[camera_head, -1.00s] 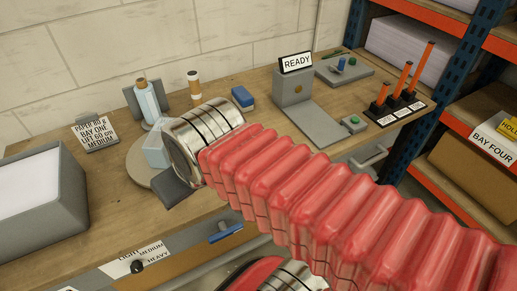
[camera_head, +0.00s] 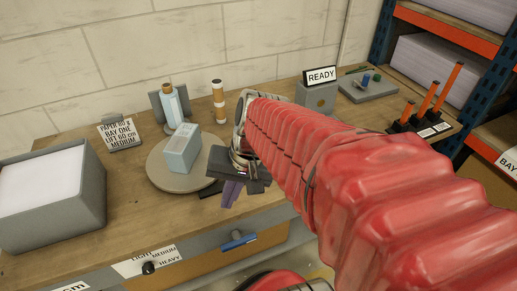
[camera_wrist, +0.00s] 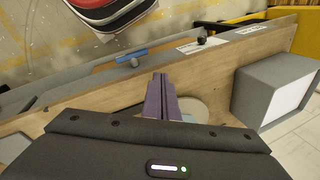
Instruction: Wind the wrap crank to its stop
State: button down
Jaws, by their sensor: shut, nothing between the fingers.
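A blue bar handle (camera_head: 238,242) sticks out from the bench's front face; it may be the wrap crank, but no label confirms this. It also shows in the wrist view (camera_wrist: 132,55). My gripper (camera_head: 231,194) points down over the bench's front edge, right of the round grey disc and above and behind the blue handle. Its purple fingers (camera_wrist: 161,98) are shut together and empty, apart from the handle. The disc (camera_head: 158,172) carries a pale blue wrapped block (camera_head: 183,150). In the wrist view the gripper body hides most of the disc.
A grey paper bin (camera_head: 50,205) stands at the left. A black knob (camera_head: 149,267) sits by a light-medium-heavy plate on the front. Shelves (camera_head: 455,35) rise at the right.

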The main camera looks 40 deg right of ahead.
jog(key=s+d+f+m+t, duration=0.1)
jog(key=d+f+m+t, duration=0.2)
jog(key=d+m, duration=0.5)
jog(key=s+d+f+m+t+y, duration=0.1)
jog(key=d+f+m+t, duration=0.2)
jog(key=d+m, duration=0.5)
jog(key=s+d+f+m+t, duration=0.2)
jog(key=d+m+t, duration=0.3)
jog(key=d+m, duration=0.3)
jog(key=d+f, duration=0.1)
jog(key=d, duration=0.3)
jog(key=shift+d+f+m+t+y, duration=0.2)
jog(key=shift+f+m+t+y, duration=0.1)
jog(key=shift+f+m+y, duration=0.1)
jog(key=x, duration=1.2)
jog(key=shift+a+r, duration=0.15)
jog(key=shift+r, duration=0.05)
jog(key=shift+w+a, duration=0.25)
jog(key=shift+w, duration=0.7)
